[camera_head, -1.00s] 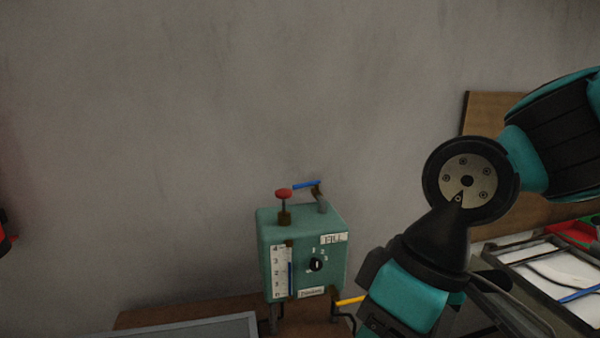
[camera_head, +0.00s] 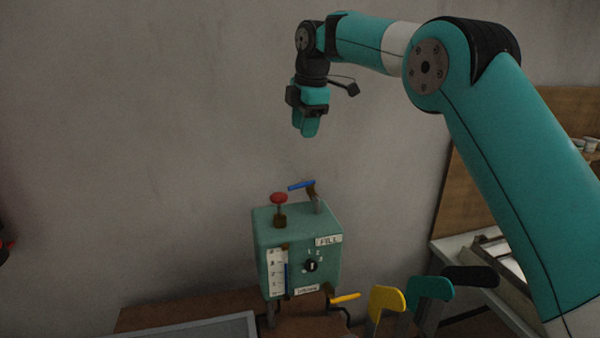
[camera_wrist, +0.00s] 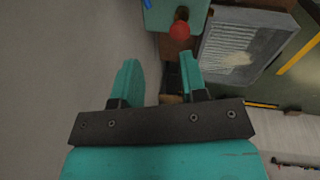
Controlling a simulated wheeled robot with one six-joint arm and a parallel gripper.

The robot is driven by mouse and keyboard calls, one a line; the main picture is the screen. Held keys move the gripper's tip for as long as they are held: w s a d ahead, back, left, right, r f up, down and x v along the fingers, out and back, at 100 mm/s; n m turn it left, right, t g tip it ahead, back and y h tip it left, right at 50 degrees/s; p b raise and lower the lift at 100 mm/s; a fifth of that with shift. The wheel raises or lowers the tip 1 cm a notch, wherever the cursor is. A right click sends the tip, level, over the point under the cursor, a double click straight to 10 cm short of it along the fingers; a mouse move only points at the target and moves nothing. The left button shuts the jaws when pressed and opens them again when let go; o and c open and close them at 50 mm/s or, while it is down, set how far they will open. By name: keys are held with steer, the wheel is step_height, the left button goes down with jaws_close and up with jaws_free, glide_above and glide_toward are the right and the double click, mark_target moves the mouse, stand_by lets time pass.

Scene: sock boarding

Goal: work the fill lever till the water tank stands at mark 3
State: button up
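The water tank (camera_head: 262,225) is a teal box with a FILL label, a dial and a white gauge (camera_head: 276,272). The gauge's blue column tops out near mark 3, too small to read exactly. On top are a blue-handled lever (camera_head: 302,186), slightly tilted on a bracket above the FILL label side, and a red knob (camera_head: 279,198). A yellow handle (camera_head: 345,298) sticks out low at the right. My gripper (camera_head: 305,132) hangs above the tank, clear of the levers. In the wrist view my gripper (camera_wrist: 160,68) has its fingers apart and empty; the red knob (camera_wrist: 180,30) shows beyond them.
A grey tray (camera_head: 200,330) lies on the brown bench (camera_head: 150,315) at the front left. Yellow (camera_head: 387,298), teal (camera_head: 430,287) and black (camera_head: 470,275) upright shapes stand to the right. The wall is behind; air around my gripper is free.

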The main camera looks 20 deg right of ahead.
steer(key=w+d+n, duration=0.1)
steer(key=w, duration=0.1)
steer(key=p, duration=0.3)
glide_toward(299, 185)
steer(key=f, duration=0.2)
steer(key=w+f, duration=0.1)
steer(key=f, duration=0.5)
steer(key=shift+w+a+f, duration=0.15)
steer(key=shift+w+a, duration=0.15)
steer(key=shift+w, duration=0.05)
jaws_close()
